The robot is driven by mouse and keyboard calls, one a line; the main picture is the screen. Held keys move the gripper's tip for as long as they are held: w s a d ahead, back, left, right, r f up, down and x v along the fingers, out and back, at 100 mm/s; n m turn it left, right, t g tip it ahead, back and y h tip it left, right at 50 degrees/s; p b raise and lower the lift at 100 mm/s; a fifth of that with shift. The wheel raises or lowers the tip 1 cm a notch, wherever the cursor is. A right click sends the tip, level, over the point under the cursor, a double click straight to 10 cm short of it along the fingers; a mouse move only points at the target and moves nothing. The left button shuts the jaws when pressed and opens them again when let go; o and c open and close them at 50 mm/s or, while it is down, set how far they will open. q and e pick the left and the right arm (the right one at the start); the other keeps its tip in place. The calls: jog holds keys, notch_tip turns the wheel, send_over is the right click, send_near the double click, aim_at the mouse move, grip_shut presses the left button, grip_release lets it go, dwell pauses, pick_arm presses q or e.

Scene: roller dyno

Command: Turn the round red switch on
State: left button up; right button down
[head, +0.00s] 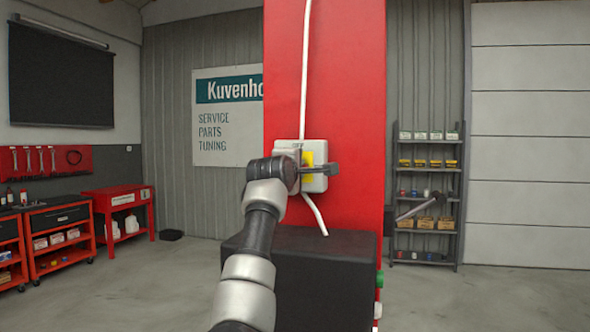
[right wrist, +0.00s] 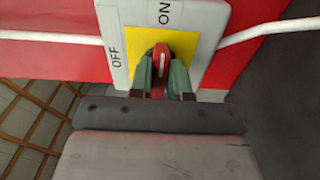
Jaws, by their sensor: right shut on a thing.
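The round red switch (right wrist: 162,62) sits on a yellow plate (right wrist: 198,46) on a light grey box (right wrist: 140,14) in the right wrist view. The box carries an ON label at the top and an OFF label at the left. The knob's white mark is upright in the picture, towards ON. My right gripper (right wrist: 162,82) is shut on the knob, one finger on each side. In the head view the gripper (head: 318,169) covers the knob; the box (head: 314,184) shows on the red column. My left gripper is in neither view.
A white cable (head: 304,70) runs down the red column (head: 350,80) to the box. A black block (head: 320,280) stands below it. A shelf rack (head: 428,190) stands behind at the right, and red carts (head: 118,203) at the left. Open floor lies on both sides.

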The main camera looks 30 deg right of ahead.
jog(key=shift+f, duration=0.25)
jog(key=c, duration=1.4)
grip_release()
jog(key=o, duration=0.3)
jog(key=shift+s+r, duration=0.1)
jog(key=shift+r, duration=0.05)
jog(key=shift+a, duration=0.1)
jog(key=b+v, duration=0.6)
jog(key=v, duration=0.4)
jog(key=shift+s+a, duration=0.1)
jog(key=shift+s, duration=0.15)
jog(key=shift+a, duration=0.1)
